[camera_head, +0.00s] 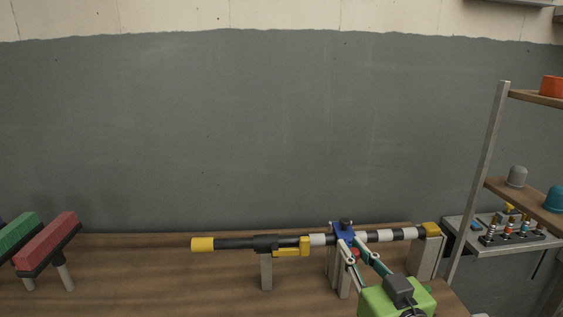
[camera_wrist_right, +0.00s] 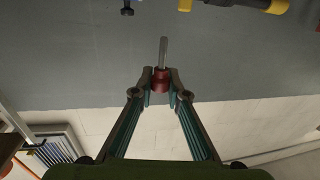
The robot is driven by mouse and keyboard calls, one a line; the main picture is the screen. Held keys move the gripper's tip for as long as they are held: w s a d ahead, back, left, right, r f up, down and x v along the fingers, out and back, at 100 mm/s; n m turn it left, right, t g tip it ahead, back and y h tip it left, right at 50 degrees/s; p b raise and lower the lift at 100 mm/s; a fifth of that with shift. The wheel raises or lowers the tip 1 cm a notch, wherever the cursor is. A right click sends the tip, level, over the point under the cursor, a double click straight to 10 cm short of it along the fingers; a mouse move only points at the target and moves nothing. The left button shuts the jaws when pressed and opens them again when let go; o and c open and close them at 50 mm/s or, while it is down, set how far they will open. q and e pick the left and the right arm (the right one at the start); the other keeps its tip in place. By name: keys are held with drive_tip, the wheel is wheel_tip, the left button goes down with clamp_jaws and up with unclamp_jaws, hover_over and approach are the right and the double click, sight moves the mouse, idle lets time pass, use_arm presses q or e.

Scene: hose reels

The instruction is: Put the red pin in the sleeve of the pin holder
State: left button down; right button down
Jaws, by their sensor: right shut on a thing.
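The red pin (camera_wrist_right: 161,79) has a red head and a grey metal shaft. In the wrist view my right gripper (camera_wrist_right: 161,84) is shut on its red head, and the shaft points away from the gripper. In the head view the right gripper (camera_head: 356,254) reaches in from the lower right, and a bit of the red head (camera_head: 355,252) shows between its fingertips, in front of the striped bar. A blue block (camera_head: 342,231) with a dark knob sits on the bar just above the fingertips. I cannot tell for sure which part is the pin holder's sleeve. My left gripper is out of view.
The black-and-white bar (camera_head: 384,236) with yellow ends lies across posts on the wooden table (camera_head: 180,285). Red (camera_head: 48,240) and green blocks stand at the left. A shelf unit (camera_head: 478,185) and a side table with small coloured items (camera_head: 511,232) stand at the right.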

drive_tip(key=s+d+f+m+h, duration=0.2)
drive_tip(key=s+d+f+h, duration=0.1)
drive_tip(key=s+f, duration=1.1)
drive_tip(key=s, duration=0.3)
drive_tip(key=shift+s, duration=0.35)
drive_tip(key=shift+w+f, duration=0.1)
